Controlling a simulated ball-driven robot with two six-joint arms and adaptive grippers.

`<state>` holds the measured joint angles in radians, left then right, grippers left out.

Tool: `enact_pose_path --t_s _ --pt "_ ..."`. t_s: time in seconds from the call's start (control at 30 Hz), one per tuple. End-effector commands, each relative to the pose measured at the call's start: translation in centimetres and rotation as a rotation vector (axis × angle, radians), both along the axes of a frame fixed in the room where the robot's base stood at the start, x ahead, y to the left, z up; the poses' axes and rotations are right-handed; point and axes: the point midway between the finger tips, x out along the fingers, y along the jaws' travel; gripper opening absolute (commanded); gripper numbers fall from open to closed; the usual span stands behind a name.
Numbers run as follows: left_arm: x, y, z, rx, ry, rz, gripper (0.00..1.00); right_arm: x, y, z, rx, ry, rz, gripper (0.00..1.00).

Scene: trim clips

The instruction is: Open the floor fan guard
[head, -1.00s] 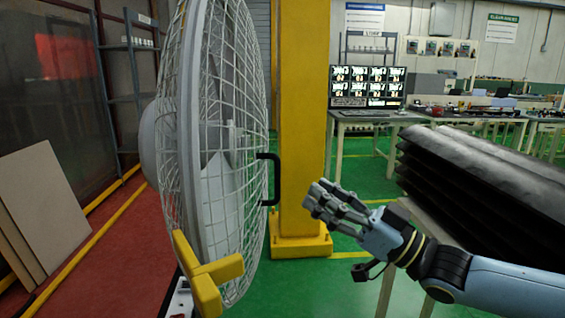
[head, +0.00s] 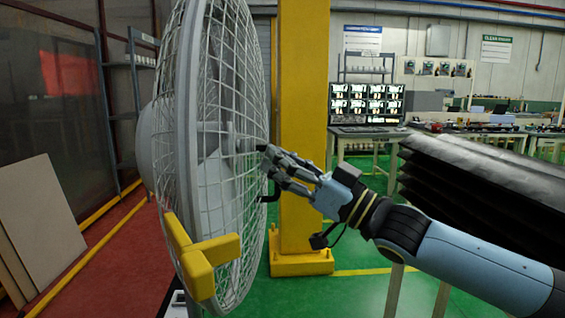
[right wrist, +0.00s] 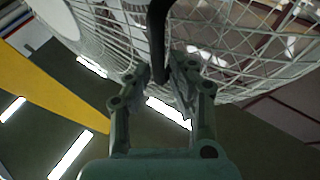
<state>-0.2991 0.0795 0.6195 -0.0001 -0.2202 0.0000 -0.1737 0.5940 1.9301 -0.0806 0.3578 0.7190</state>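The floor fan guard (head: 240,125) is a round white wire cage seen nearly edge-on at the left of the head view. Its black handle (head: 271,192) sticks out on the right side, its upper part hidden behind my right gripper (head: 272,168). In the right wrist view, the handle (right wrist: 158,40) runs down between the two fingers of the right gripper (right wrist: 160,80), with gaps beside it. That gripper is open around the handle. A yellow piece (head: 208,257) sits at the guard's lower front. My left gripper is out of view.
A yellow column (head: 303,110) stands right behind the handle. A stack of dark sheets (head: 480,180) lies on the right, beyond my right arm. Pale boards (head: 40,215) lean at the far left. Green floor is clear around the column's base.

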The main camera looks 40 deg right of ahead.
Motion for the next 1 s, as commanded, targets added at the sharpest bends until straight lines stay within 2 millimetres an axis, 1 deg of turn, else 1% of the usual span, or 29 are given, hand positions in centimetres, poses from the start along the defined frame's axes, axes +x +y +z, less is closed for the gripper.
enact_pose_path --t_s 0.03,0.1,0.13,0.5,0.6,0.67,0.77,1.0 --pt "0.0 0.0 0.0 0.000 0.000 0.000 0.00 0.0 0.0 0.0 0.001 0.001 -0.001 0.12" --pt "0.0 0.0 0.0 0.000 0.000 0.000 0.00 0.0 0.0 0.0 0.001 0.001 -0.001 0.03" --pt "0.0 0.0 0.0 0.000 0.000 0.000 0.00 0.0 0.0 0.0 0.001 0.002 -0.001 0.00" --pt "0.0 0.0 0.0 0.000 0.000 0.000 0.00 0.1 -0.1 0.0 0.001 0.003 -0.001 0.00" --pt "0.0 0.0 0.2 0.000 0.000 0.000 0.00 -0.1 -0.7 -0.3 -0.005 0.007 0.011 0.00" --pt "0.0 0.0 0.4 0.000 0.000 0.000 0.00 -0.4 -1.5 -0.5 -0.008 0.011 0.031 0.00" --pt "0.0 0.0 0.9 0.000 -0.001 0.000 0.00 -1.1 -3.9 -0.8 -0.013 0.019 0.072 0.00" --pt "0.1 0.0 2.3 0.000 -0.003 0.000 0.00 -2.7 -11.0 -0.4 -0.005 0.017 0.117 0.00"
